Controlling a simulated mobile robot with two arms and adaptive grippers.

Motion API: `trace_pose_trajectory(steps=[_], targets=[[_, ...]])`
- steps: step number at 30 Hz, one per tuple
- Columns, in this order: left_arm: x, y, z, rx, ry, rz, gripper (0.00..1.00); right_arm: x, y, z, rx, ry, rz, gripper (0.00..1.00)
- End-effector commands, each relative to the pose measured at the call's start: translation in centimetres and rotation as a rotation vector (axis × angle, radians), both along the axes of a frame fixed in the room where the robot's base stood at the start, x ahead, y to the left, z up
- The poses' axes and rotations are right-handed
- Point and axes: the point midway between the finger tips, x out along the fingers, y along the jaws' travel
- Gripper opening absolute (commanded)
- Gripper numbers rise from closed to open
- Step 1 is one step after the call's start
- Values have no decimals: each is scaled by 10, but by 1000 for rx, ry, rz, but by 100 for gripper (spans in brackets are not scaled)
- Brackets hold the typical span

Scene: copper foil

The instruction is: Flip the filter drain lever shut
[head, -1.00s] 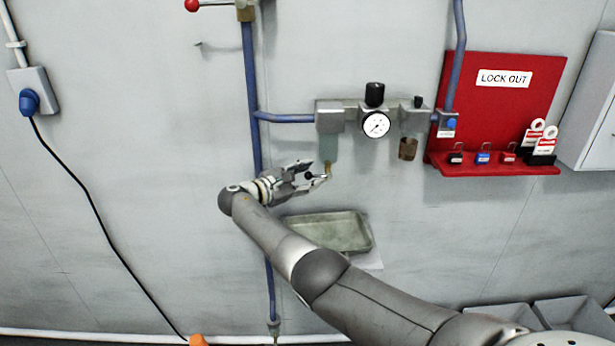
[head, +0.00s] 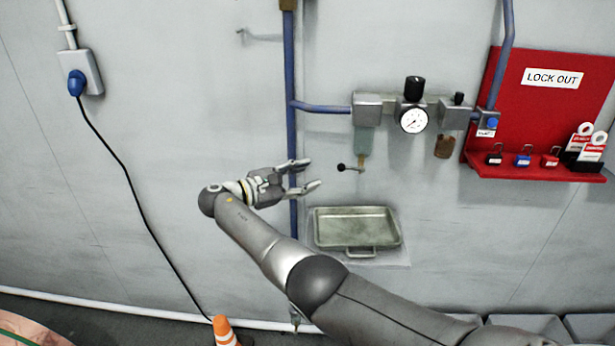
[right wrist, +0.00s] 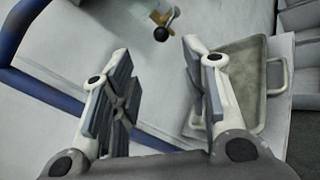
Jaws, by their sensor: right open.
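The filter drain lever (head: 346,167) is a short lever with a black ball knob on a brass drain. The drain hangs under the clear filter bowl (head: 364,140) of the air unit. The lever sticks out sideways to the left. In the right wrist view the black knob (right wrist: 161,34) shows beyond and between the fingers. My right gripper (head: 309,174) is open and empty, left of the knob and apart from it. Its two fingers (right wrist: 158,90) stand wide apart in the right wrist view. My left gripper is not in view.
A metal drip tray (head: 357,251) sits below the drain. A blue pipe (head: 291,80) runs down the wall behind my gripper. A pressure gauge (head: 413,119) and a red lockout board (head: 535,100) are to the right.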

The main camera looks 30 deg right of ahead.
Motion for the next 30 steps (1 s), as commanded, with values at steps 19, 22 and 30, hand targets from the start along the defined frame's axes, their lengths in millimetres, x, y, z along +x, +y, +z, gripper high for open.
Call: trace_pose_trajectory(steps=[19,22,30], targets=[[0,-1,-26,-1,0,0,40,-6,-36,-44,70,-535,176,28],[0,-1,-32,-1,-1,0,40,-13,-42,-47,92,-683,235,28],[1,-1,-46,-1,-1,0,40,-43,-47,-40,160,-1023,399,28]])
